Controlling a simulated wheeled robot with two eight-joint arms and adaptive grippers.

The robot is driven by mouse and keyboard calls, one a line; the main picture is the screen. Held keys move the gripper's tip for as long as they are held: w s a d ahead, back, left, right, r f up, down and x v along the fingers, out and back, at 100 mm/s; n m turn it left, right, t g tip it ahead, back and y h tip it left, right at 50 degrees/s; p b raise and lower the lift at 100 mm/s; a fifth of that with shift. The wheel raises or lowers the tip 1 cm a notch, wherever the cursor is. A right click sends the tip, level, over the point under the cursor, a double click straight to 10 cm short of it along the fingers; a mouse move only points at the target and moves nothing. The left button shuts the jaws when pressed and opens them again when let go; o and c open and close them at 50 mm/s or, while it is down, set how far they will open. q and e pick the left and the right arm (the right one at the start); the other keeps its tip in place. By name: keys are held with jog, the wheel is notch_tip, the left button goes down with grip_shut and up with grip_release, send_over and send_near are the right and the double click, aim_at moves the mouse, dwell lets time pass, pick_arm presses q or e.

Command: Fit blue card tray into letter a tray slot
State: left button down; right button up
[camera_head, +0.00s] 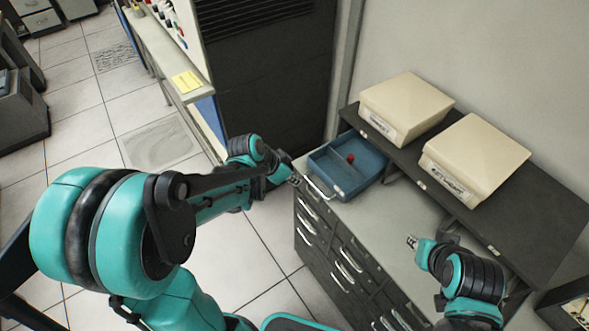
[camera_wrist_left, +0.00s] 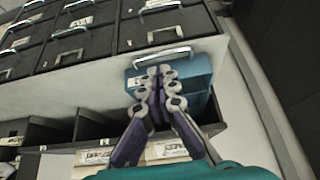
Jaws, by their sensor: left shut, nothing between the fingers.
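The blue card tray (camera_head: 323,167) sits at the left end of the grey counter, with its back end at the dark shelf unit (camera_head: 480,238) and its front sticking out. A pale bar handle is on its front. It holds a small red round thing (camera_head: 350,157). In the left wrist view the tray (camera_wrist_left: 199,72) is just beyond my fingers. My left gripper (camera_head: 297,181) is shut and empty at the tray's front; its closed fingertips (camera_wrist_left: 159,72) show against the tray. I cannot tell whether they touch. My right gripper (camera_head: 412,241) hovers over the counter, its fingers too small to judge. Slot letters are unreadable.
Two beige boxes with labels, one left (camera_head: 405,103) and one right (camera_head: 475,158), rest on top of the shelf unit. Dark drawers with bar handles (camera_head: 345,262) fill the counter's front. Open dark compartments (camera_wrist_left: 88,126) show beside the tray. The counter right of the tray is clear.

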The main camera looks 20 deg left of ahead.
aim_at(355, 167)
pick_arm(q)
jog(key=b+x, duration=0.8)
jog(key=x, duration=0.3)
jog(key=shift+d, duration=0.1)
dwell(0.5)
jog(key=shift+w+d+b, duration=0.25)
jog(key=shift+w+d, duration=1.15)
jog(key=shift+w, duration=0.2)
jog(key=shift+w+d+b, duration=0.25)
jog(key=shift+w+d, duration=1.1)
jog(key=shift+w, duration=0.25)
jog(key=shift+w+d, duration=1.1)
jog(key=shift+w, duration=0.3)
jog(key=shift+w+d, duration=1.1)
jog(key=shift+w, duration=0.3)
jog(key=shift+w+d, duration=1.1)
jog(key=shift+w, duration=0.3)
jog(key=shift+s, duration=0.1)
jog(key=shift+s+a, duration=0.2)
jog(key=shift+s, duration=0.05)
